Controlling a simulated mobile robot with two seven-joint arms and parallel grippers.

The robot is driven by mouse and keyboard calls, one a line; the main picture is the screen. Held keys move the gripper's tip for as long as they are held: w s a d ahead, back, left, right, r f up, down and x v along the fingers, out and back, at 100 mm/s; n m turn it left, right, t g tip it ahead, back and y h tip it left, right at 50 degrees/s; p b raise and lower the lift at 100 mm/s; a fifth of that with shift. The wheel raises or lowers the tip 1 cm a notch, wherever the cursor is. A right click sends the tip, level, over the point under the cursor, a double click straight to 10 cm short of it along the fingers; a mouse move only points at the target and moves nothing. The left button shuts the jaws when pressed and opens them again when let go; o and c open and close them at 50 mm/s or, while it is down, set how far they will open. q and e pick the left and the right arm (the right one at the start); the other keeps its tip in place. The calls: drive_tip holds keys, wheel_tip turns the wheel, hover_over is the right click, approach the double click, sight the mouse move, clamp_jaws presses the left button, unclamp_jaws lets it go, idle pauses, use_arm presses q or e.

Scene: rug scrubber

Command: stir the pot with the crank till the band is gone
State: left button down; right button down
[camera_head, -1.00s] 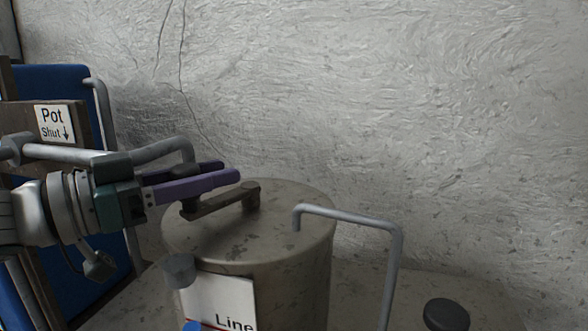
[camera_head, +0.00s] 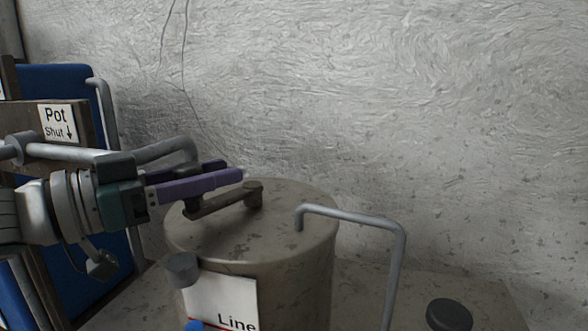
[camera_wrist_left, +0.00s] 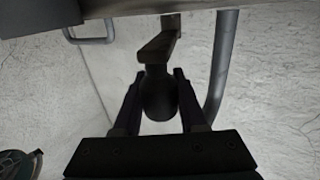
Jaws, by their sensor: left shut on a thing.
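The pot (camera_head: 295,280) is a worn grey-beige drum with a flat lid in the middle of the head view. The crank (camera_head: 228,202) is a dark arm lying across the lid, pivoted near the lid's middle. My left gripper (camera_head: 215,172) has purple fingers and is shut on the crank's knob at its left end. The left wrist view shows the dark knob (camera_wrist_left: 158,98) between the two fingers and the crank arm (camera_wrist_left: 158,45) beyond it. I cannot make out a band; the pot's inside is hidden by the lid. My right gripper is out of view.
A bent grey pipe (camera_head: 398,250) rises at the pot's right, its end at the lid. Another pipe (camera_head: 160,153) runs behind my left arm. A "Pot Shut" sign (camera_head: 57,123) and blue panel (camera_head: 60,80) stand left. A dark round cap (camera_head: 449,314) is lower right.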

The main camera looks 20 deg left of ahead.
use_arm(q)
drive_tip(key=shift+a+f, duration=0.1)
drive_tip(key=shift+f, duration=0.1)
drive_tip(key=shift+c, duration=2.3)
unclamp_jaws()
drive_tip(key=shift+r, duration=0.1)
drive_tip(key=shift+s+a, duration=0.25)
drive_tip(key=shift+s, duration=0.25)
drive_tip(key=v, duration=0.8)
drive_tip(key=shift+s+a, duration=0.2)
drive_tip(key=shift+s, duration=0.1)
drive_tip(key=shift+c, duration=0.3)
